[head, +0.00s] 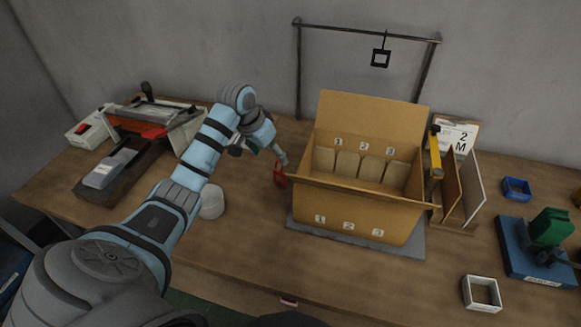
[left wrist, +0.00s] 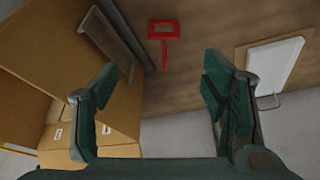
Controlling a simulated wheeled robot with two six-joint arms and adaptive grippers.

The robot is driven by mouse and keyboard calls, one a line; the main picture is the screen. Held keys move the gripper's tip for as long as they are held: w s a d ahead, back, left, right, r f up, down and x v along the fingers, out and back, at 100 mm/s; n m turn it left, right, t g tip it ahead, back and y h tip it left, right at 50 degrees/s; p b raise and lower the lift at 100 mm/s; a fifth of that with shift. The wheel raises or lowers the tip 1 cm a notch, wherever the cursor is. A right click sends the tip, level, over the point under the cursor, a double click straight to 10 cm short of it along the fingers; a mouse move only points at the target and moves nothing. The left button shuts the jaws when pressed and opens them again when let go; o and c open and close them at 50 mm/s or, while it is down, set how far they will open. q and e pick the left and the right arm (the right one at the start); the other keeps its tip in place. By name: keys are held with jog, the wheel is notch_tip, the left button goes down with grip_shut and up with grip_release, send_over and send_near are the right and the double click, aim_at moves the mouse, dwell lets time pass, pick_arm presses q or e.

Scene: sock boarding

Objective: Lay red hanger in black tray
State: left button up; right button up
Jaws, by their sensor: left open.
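The red hanger (head: 279,174), a small square frame with a stem, is by the left side of the cardboard box. In the left wrist view the red hanger (left wrist: 165,52) shows ahead of the fingers, between their lines and apart from them. My left gripper (head: 268,150) is close above it; its open, empty fingers also show in the left wrist view (left wrist: 158,92). The black tray (head: 84,190) is at the far left of the table with a grey block in it. My right gripper is not in view.
The cardboard box (head: 350,208) with numbered slots stands mid-table on a grey mat. A rack (head: 360,32) with a black frame hanging is behind it. A white round object (head: 211,203) lies beside my left arm. A red-and-white device (head: 92,127) stands behind the tray.

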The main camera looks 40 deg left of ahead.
pick_arm(q)
jog(key=b, duration=0.2)
send_over(279, 173)
jog(key=s, duration=0.3)
notch_tip(279, 173, down, 6)
jog(key=f, duration=0.1)
jog(key=x, duration=0.3)
jog(key=w+b+x, duration=0.1)
jog(key=x, duration=0.2)
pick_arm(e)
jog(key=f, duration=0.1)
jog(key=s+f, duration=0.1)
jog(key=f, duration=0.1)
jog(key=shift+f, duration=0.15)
pick_arm(q)
jog(key=shift+r, duration=0.1)
jog(key=c, duration=0.9)
